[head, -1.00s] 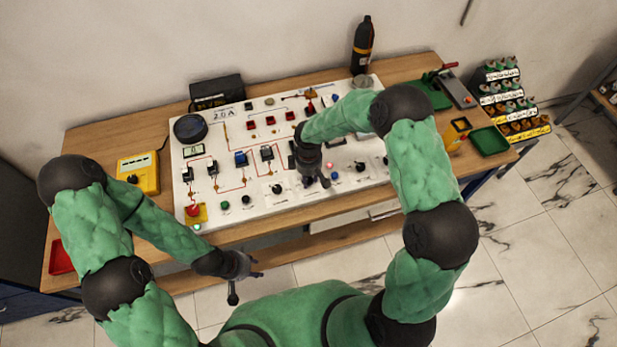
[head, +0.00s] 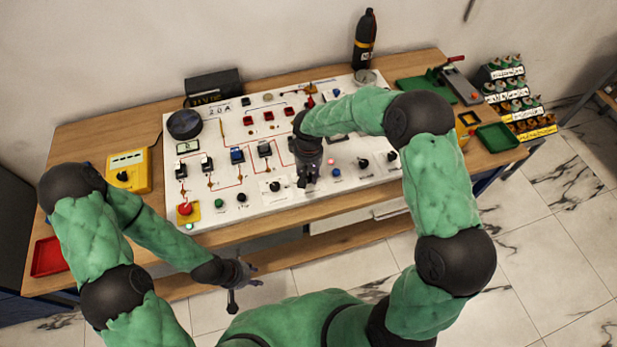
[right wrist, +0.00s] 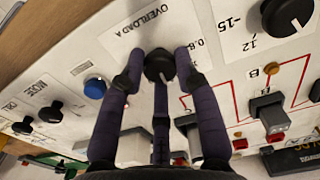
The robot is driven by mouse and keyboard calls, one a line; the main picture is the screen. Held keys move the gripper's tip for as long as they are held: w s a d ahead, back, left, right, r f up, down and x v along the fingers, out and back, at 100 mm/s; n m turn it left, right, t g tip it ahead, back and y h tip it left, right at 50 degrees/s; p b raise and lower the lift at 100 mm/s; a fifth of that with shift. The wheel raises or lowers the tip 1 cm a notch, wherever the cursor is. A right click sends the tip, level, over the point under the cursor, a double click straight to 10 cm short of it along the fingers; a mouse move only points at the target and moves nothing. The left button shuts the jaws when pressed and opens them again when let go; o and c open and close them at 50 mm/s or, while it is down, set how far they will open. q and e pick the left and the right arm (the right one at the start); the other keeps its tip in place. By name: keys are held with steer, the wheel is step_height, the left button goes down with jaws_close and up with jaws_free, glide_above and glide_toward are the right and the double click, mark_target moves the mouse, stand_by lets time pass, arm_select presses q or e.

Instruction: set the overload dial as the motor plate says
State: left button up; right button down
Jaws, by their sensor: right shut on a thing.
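The overload dial (right wrist: 160,66) is a small black knob in the right wrist view, on a white card lettered "OVERLOAD A" with scale figures partly covered. My right gripper (right wrist: 158,72) has its fingers around this knob and is shut on it. In the head view my right gripper (head: 308,182) points down at the white panel (head: 330,205) and hides the dial. My left gripper (head: 240,280) is open and empty, in front of the bench and clear of the panel. I cannot make out a readable motor plate in these frames.
Another black knob (head: 276,186) sits just left of the right gripper. A red stop button (head: 186,209) is at the panel's left front. A yellow meter (head: 130,172) stands left of the panel. A dark bottle (head: 366,40) and a green tray (head: 497,137) are to the right.

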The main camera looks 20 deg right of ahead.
mark_target(308, 176)
steer(key=m+b, duration=0.2)
steer(key=m, duration=0.1)
steer(key=shift+f+m, duration=0.1)
steer(key=shift+m, duration=0.2)
steer(key=shift+m+b, duration=0.65)
steer(key=shift+m, duration=0.75)
steer(key=c, duration=0.9)
jaws_free()
step_height(308, 176, up, 12)
